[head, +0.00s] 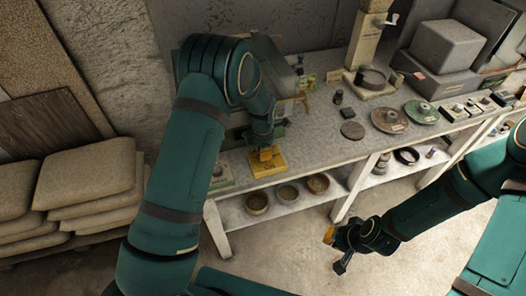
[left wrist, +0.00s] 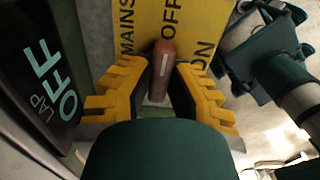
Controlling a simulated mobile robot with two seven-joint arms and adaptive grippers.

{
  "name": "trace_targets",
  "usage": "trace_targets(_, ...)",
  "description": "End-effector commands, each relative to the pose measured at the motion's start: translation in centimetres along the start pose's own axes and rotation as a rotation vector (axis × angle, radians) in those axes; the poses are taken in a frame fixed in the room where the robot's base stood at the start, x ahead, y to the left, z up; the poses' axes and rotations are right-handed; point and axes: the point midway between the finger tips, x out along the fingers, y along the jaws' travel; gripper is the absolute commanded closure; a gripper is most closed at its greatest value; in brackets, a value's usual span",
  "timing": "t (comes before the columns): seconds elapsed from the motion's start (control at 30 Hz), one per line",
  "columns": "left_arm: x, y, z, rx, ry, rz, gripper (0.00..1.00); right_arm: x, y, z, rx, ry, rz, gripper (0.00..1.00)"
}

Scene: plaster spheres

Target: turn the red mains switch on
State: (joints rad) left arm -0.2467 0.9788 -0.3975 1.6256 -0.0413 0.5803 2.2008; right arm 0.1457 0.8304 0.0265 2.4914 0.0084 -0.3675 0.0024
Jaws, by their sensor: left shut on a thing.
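The yellow mains plate (left wrist: 140,22) carries the words MAINS, OFF and ON in the left wrist view. It also shows on the near left part of the bench in the head view (head: 281,164). The red switch handle (left wrist: 163,67) stands between the yellow fingers of my left gripper (left wrist: 161,82), close to the OFF lettering and left of ON. My left gripper is shut on this handle. In the head view, my left gripper (head: 266,153) hides the handle. My right gripper (head: 335,250) hangs over the floor, away from the switch; its finger gap is unclear.
A dark panel marked LAP OFF (left wrist: 40,75) is left of the mains plate. The bench (head: 315,135) holds discs, a grey block (head: 446,46) and small items. Bowls (head: 288,193) stand on the shelf below. Stacked sacks (head: 85,185) are at left.

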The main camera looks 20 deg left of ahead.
Motion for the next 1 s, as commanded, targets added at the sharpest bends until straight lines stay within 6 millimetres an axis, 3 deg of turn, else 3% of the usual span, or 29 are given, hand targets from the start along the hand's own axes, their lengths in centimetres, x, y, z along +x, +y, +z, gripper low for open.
trace_targets(0.37,0.2,-0.1,0.0,0.204,0.001,-0.001,1.00,1.0,0.3,0.1,0.000,0.000,0.002,1.00)
trace_targets(1.0,0.3,-0.1,0.0,0.807,0.001,-0.003,1.00,3.0,1.0,0.4,0.000,0.000,0.006,1.00)
